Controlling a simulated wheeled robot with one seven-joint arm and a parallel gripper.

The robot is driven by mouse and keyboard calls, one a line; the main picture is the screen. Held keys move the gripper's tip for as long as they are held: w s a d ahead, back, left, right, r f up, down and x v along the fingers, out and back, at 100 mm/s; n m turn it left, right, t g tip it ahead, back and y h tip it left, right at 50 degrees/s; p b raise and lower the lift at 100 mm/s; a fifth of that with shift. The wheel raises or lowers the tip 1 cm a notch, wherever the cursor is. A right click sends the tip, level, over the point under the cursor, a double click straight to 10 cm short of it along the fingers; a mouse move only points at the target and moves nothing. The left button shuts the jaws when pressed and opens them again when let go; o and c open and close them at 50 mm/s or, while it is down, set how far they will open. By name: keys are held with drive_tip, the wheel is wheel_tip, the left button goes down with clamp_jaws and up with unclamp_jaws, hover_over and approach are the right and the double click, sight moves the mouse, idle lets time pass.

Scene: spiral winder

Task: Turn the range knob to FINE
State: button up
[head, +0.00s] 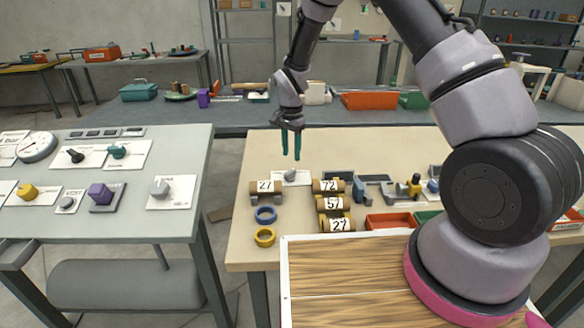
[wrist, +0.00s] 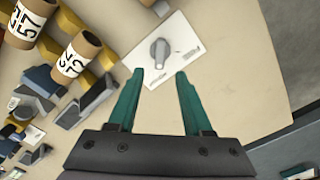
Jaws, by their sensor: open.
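A grey knob (wrist: 159,52) on a white plate (wrist: 178,32) lies ahead of my fingertips in the wrist view. The plate has small dark lettering that I cannot read, so I cannot confirm that this is the range knob. In the head view the same grey knob (head: 290,175) sits on the beige table, just below my gripper. My gripper (head: 291,158) points down with its two green fingers apart and nothing between them. In the wrist view my gripper (wrist: 159,76) is open, and its tips are short of the knob, not touching it.
A grey console (head: 120,215) with several knobs and a gauge (head: 37,147) is at left.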

sight(291, 170)
wheel_tip(291, 170, down, 7)
drive_tip(key=shift+r, duration=0.2)
clamp_jaws()
